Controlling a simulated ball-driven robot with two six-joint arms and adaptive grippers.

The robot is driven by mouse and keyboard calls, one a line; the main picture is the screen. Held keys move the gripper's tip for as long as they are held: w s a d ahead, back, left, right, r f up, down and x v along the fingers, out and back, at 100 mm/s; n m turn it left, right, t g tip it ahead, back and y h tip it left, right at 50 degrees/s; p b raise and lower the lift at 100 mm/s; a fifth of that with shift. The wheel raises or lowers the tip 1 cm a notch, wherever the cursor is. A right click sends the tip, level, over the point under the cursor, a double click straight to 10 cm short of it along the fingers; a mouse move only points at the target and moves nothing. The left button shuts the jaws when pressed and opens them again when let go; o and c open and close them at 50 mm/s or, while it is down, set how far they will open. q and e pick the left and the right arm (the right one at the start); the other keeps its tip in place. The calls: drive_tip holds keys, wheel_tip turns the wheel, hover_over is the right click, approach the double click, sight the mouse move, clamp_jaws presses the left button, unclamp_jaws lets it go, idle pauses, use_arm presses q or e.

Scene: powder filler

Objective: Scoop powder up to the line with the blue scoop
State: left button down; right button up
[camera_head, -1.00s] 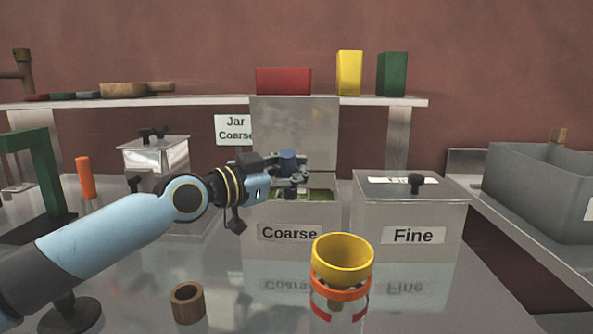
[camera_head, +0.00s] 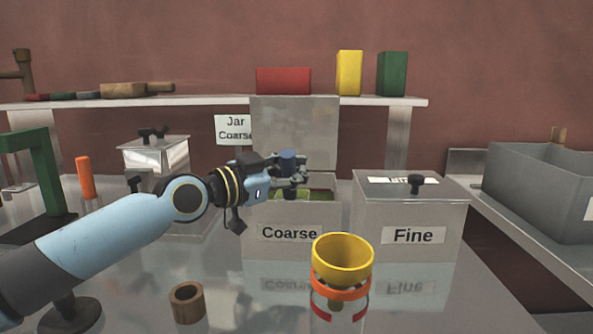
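The bin labelled "Coarse" (camera_head: 289,233) stands in the middle of the table with its lid (camera_head: 300,130) raised upright behind it. Green and red show inside its opening. My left gripper (camera_head: 297,170) is over the bin's opening, shut on a dark blue piece, likely the blue scoop's handle (camera_head: 287,161). The scoop's bowl and any powder in it are hidden. A jar with a yellow funnel-like top (camera_head: 343,262), an orange ring and a red mark stands in front of the bin. My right gripper is out of view.
The closed "Fine" bin (camera_head: 412,235) stands to the right. A wooden ring (camera_head: 187,303) lies at the front left. A green frame (camera_head: 45,170) and an orange cylinder (camera_head: 86,178) stand at left. A grey crate (camera_head: 540,190) is at far right. A "Jar Coarse" sign (camera_head: 234,129) hangs behind.

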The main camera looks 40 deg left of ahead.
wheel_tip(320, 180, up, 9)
drive_tip(key=p, duration=0.9)
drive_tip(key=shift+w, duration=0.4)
